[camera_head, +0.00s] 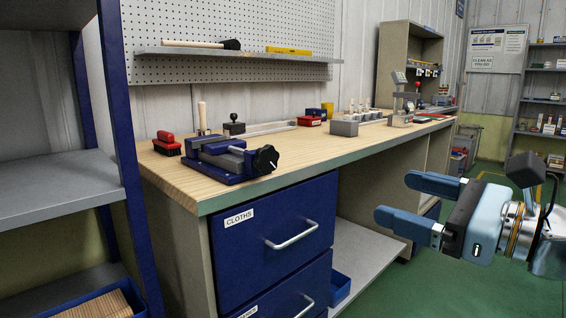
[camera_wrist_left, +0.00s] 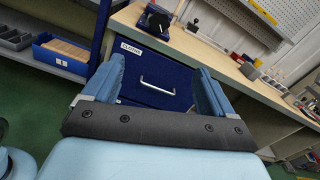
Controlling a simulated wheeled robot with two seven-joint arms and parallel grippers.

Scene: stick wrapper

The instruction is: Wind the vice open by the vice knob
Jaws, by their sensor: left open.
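The blue vice (camera_head: 213,155) stands on the wooden workbench (camera_head: 322,143) near its left end, with a grey block-like jaw part on top. Its black vice knob (camera_head: 265,159) faces the bench's front right edge. In the left wrist view the vice (camera_wrist_left: 152,20) is small at the top, and its jaw gap cannot be made out. My left gripper (camera_head: 392,197) is open and empty, in front of the bench, well to the right of the knob and apart from it. In the left wrist view its fingers (camera_wrist_left: 160,68) frame the drawer front. My right gripper is not in view.
A red brush (camera_head: 166,145) lies left of the vice; a wooden-handled tool stands behind it. Blue drawers (camera_head: 275,225) with handles are below the bench edge. A shelf rack (camera_head: 70,190) stands at left.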

